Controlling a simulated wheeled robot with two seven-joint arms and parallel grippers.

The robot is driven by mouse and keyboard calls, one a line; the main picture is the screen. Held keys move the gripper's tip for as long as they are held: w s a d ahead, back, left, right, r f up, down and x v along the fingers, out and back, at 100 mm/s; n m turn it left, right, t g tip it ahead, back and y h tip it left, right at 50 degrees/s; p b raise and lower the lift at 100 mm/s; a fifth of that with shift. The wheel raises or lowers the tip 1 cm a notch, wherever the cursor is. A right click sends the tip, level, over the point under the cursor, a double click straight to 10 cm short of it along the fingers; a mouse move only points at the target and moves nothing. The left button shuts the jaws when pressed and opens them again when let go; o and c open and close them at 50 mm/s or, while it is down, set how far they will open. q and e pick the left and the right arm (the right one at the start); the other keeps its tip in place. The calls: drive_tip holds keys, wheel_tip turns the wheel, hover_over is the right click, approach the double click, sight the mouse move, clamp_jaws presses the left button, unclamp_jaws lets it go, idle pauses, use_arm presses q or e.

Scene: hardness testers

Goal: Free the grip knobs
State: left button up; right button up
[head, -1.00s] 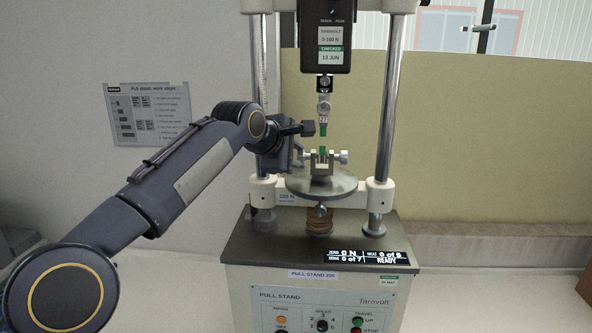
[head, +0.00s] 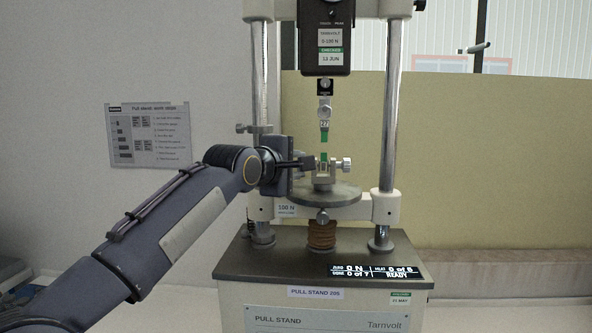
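The lower grip (head: 322,180) is a small metal clamp on the round plate (head: 340,194) of the pull stand. A green strip piece (head: 323,157) stands up from it. Its right knob (head: 347,165) shows clear on the right side. The left side of the clamp is covered by my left gripper (head: 305,162), whose dark finger reaches the clamp at knob height. I cannot tell whether it is closed on a knob there. The upper grip (head: 324,112) hangs above with another green piece (head: 324,135), apart from the lower one. My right gripper is out of view.
Two steel columns (head: 389,120) flank the grips, with the black force gauge (head: 327,40) overhead. The stand's display (head: 374,271) reads 0 N and READY. A wall sheet (head: 148,135) hangs at left. The space right of the lower grip is clear.

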use_arm(q)
drive_tip(key=o, duration=1)
drive_tip(key=b+v, duration=0.2)
drive_tip(key=v, duration=0.5)
drive_tip(key=shift+s+a, duration=0.15)
drive_tip(key=shift+s, duration=0.2)
drive_tip(key=shift+r, duration=0.1)
